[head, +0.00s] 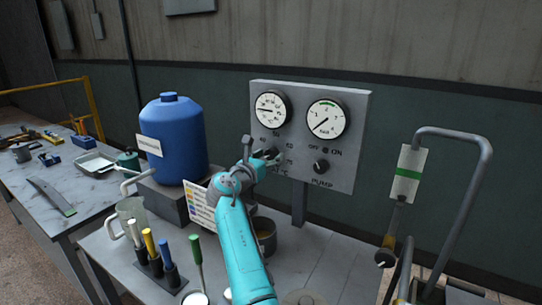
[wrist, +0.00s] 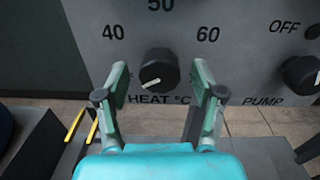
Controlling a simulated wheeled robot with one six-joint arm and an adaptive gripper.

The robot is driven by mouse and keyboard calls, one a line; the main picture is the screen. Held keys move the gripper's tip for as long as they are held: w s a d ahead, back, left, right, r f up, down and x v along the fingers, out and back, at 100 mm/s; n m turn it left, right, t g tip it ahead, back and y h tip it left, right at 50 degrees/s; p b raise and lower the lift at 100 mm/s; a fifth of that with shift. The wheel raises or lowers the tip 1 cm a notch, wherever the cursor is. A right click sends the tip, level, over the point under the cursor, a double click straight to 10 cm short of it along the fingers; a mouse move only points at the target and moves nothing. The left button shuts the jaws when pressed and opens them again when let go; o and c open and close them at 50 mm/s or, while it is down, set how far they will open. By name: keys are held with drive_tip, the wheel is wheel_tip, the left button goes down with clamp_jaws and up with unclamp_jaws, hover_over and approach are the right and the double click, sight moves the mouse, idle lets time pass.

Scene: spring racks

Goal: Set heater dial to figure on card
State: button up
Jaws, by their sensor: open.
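The heater dial (wrist: 158,68) is a round black knob above the words HEAT °C on a grey panel. Its white mark lies low on its face, slanting slightly, off the visible figures 40, 50 and 60. My gripper (wrist: 159,78) is open, with one finger on each side of the dial; I cannot tell whether either touches it. In the head view my gripper (head: 262,158) is at the panel and hides part of the dial. A white card (head: 201,207) with coloured bands leans behind my arm; its figures are too small to read.
The panel (head: 345,170) carries two gauges (head: 271,109) and a pump switch (head: 321,167) right of the dial. A blue drum (head: 174,140) stands at left. Brushes in a holder (head: 152,264) and a metal pot (head: 264,236) stand near my arm. A bent pipe (head: 478,170) rises at right.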

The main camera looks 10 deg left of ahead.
drive_tip(key=shift+w+d, duration=0.25)
drive_tip(key=shift+w, duration=0.4)
drive_tip(key=c, duration=1.1)
drive_tip(key=shift+c, duration=0.2)
